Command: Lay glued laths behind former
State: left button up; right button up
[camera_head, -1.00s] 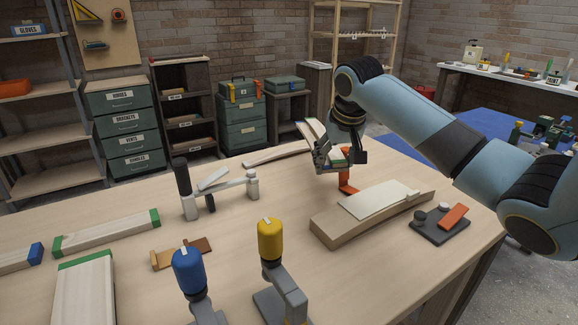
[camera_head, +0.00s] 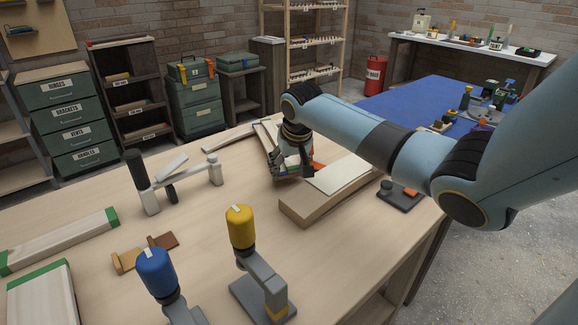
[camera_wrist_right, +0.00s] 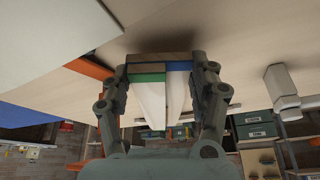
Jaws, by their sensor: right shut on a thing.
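My right gripper (camera_head: 284,172) is shut on a small bundle of pale laths (camera_head: 267,138), low over the table at the back left of a long tan wooden block (camera_head: 310,206), perhaps the former. In the right wrist view, the gripper (camera_wrist_right: 161,75) has fingers on both sides of the laths (camera_wrist_right: 152,104). Their near ends show a green band (camera_wrist_right: 147,78) and a blue band (camera_wrist_right: 180,66), with a brown wooden piece (camera_wrist_right: 160,57) across them. I cannot tell whether the laths touch the table. My left gripper is not in view.
A yellow-topped grey tool (camera_head: 241,228) and a blue-topped one (camera_head: 156,272) stand in front. A grey stand with a black handle (camera_head: 137,170) is at left. A dark plate (camera_head: 398,201) lies right of the block. An orange part (camera_head: 317,166) is beside the gripper.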

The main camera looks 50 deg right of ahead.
jog(key=o, duration=1.2)
jog(key=shift+r, duration=0.1)
jog(key=p+v, duration=0.1)
jog(key=v, duration=1.1)
